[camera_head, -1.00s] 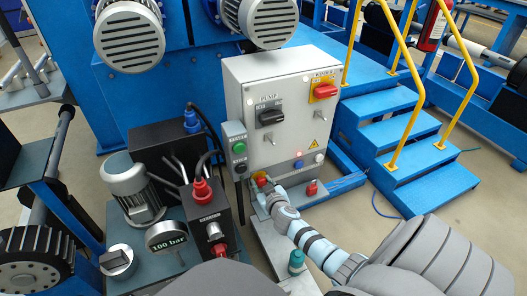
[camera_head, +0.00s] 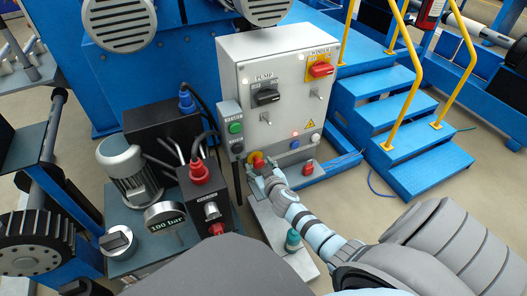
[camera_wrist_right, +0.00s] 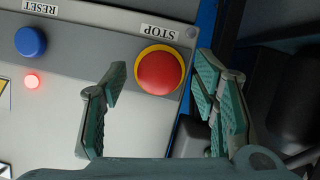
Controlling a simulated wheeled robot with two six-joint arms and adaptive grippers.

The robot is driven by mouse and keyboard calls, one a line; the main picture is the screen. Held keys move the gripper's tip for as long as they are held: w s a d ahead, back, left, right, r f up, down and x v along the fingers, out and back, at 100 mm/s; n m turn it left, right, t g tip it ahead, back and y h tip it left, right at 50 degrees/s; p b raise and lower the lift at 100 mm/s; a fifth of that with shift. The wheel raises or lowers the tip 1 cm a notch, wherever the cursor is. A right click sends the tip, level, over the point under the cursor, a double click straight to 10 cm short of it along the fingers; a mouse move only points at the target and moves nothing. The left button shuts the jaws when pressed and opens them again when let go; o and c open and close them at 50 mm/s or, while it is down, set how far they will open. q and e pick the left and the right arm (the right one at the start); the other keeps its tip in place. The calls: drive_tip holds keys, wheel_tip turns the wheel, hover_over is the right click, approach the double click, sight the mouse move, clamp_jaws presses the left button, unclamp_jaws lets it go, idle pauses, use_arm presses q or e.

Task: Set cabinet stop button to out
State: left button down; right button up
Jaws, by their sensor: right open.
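The red cabinet stop button (camera_wrist_right: 160,72) sits on a yellow ring under a STOP label on the grey cabinet face. In the head view the stop button (camera_head: 257,159) is low on the cabinet (camera_head: 285,85), just at the gripper's tip. My right gripper (camera_wrist_right: 158,90) is open, its two fingers on either side of the button, apart from it in the picture. It also shows in the head view (camera_head: 266,175). How far the fingertips stand from the panel is hard to tell. The left gripper is not in view.
A blue reset button (camera_wrist_right: 30,41) and a lit red lamp (camera_wrist_right: 32,82) are beside the stop button. A pump switch (camera_head: 265,97) and red winder switch (camera_head: 320,70) are higher up. A small green-button box (camera_head: 235,128) is at left. Blue steps (camera_head: 400,130) stand right.

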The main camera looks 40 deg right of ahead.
drive_tip(key=v, duration=1.1)
drive_tip(key=shift+s, duration=0.35)
drive_tip(key=shift+a+r, duration=0.1)
drive_tip(key=shift+a, duration=0.05)
